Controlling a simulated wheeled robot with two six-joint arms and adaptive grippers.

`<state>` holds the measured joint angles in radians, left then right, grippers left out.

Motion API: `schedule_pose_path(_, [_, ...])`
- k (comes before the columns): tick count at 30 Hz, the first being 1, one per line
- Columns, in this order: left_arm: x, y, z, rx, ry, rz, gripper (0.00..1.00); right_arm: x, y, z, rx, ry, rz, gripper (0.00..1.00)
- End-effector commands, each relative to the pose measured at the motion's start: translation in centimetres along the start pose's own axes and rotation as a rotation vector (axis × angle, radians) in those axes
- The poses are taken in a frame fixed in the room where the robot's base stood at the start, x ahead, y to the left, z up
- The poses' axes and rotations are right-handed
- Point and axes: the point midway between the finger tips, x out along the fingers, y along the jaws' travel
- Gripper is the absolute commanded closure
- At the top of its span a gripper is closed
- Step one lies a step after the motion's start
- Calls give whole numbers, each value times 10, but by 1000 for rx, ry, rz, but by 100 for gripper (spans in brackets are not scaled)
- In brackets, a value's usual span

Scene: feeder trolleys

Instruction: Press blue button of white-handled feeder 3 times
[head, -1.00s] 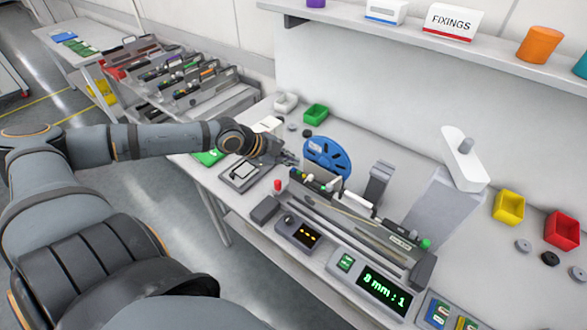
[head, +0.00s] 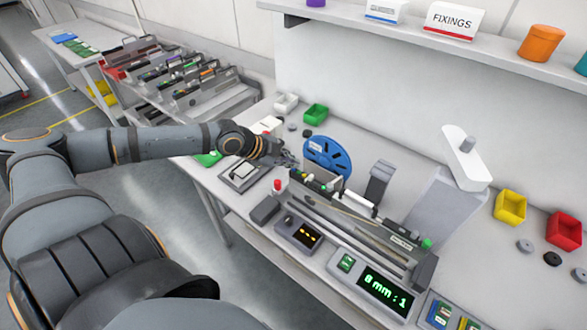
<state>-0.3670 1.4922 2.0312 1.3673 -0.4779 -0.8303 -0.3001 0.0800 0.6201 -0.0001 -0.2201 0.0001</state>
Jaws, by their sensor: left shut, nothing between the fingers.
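A feeder (head: 390,232) lies in a fixture on the white bench, with a white handle (head: 360,204) on its top. Small coloured buttons sit at its left end, next to a blue reel (head: 328,155). A blue button cannot be told apart from the others at this size. My left gripper (head: 290,160) is shut and empty, just left of the reel and slightly above and behind the feeder's button end. It appears apart from the buttons. My right gripper is not in view.
A display box (head: 376,289) in front of the feeder reads "8 mm : 1". A red button (head: 277,185) and a dark panel (head: 298,232) are nearby. Green (head: 315,113), yellow (head: 509,207) and red (head: 563,230) bins stand on the bench. A trolley (head: 215,95) holds several feeders.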

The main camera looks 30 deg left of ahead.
Motion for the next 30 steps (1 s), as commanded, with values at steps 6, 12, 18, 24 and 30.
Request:
schedule_pose_path(6, [2,1,1,0,0,0,100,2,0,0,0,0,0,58])
schedule_pose_path(12, [3,2,2,0,0,0,100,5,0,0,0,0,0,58])
schedule_pose_path(18, [4,3,3,0,0,0,100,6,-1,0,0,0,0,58])
schedule_pose_path(24, [0,0,0,0,0,0,100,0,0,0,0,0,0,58])
schedule_pose_path(30, [-7,-5,-5,0,0,0,100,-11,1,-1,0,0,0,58])
